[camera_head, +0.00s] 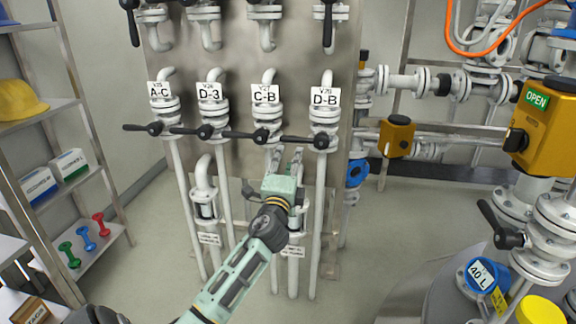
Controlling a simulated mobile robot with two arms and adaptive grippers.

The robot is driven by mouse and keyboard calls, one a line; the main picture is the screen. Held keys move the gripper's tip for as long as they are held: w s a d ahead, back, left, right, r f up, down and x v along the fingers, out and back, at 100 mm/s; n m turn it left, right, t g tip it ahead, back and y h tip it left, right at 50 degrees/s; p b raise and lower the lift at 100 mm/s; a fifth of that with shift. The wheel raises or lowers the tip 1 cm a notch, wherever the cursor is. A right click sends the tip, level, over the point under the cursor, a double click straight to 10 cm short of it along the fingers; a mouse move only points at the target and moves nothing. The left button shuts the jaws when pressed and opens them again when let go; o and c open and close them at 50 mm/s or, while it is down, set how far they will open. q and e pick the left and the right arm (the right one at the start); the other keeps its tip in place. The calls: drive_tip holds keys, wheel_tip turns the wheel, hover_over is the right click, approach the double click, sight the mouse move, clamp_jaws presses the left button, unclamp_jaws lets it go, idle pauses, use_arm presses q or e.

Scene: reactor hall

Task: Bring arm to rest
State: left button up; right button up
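My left arm reaches up from the bottom of the head view. Its pale green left gripper (288,153) is in front of the valve panel (235,60), just below the handles of the valves labelled C-B (266,115) and D-B (325,115). Its two fingers look apart, with nothing seen between them. I cannot tell whether the fingers touch a handle or pipe. My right gripper is not in view.
Valves labelled A-C (161,112) and D-3 (211,112) have black handles sticking out leftward. A shelf rack (60,105) stands at left. The floor (380,230) between is clear.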

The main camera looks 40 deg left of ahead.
use_arm(q)
drive_tip(key=shift+s+d+f, duration=0.15)
drive_tip(key=shift+s+d, duration=0.15)
drive_tip(key=shift+s, duration=0.2)
